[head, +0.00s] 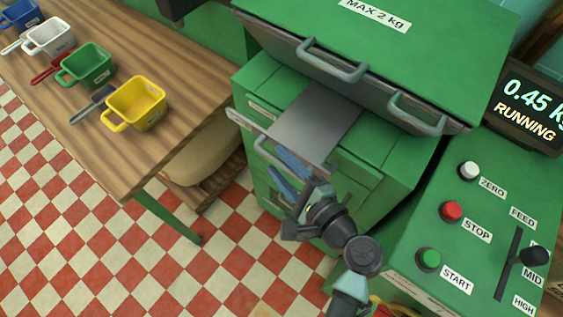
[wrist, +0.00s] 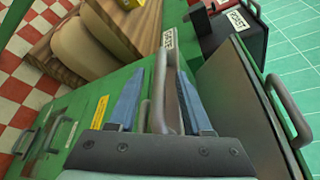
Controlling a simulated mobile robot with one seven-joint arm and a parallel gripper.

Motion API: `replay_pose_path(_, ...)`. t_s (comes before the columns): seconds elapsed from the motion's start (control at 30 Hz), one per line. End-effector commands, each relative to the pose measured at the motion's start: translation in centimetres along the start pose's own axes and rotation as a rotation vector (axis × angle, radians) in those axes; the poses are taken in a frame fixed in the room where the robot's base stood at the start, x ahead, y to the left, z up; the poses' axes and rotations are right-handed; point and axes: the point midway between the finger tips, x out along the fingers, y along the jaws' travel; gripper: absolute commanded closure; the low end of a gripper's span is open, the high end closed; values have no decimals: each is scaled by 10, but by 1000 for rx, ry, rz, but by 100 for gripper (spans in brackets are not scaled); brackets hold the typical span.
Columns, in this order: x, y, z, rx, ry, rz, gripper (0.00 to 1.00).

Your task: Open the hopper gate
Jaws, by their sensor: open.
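The hopper gate (head: 318,122) is a grey metal plate under the raised green lid of the machine. A grey bar handle (head: 262,150) sits at its front edge. The handle (wrist: 158,95) also shows in the wrist view, beside a label that seems to read GATE (wrist: 170,40). My gripper (head: 275,160) is open at the handle, its blue fingers spread. In the wrist view my gripper (wrist: 160,76) has one finger on each side of the handle bar; I cannot tell whether either touches it.
A control panel (head: 475,240) with white, red and green buttons and a feed lever (head: 530,257) stands right. A display (head: 528,108) reads 0.45 and RUNNING. The lid (head: 400,50) with two handles overhangs. A wooden table (head: 190,85) at left holds several coloured cups, including yellow (head: 137,103).

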Motion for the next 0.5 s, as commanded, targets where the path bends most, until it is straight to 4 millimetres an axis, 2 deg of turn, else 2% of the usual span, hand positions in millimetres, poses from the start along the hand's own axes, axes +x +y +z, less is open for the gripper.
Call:
replay_pose_path(0.27, -3, 0, 0, 0, 1, -1, 50)
replay_pose_path(0.37, -14, 0, -1, 1, 1, -1, 50)
replay_pose_path(0.5, -42, 1, -2, 1, 4, -3, 50)
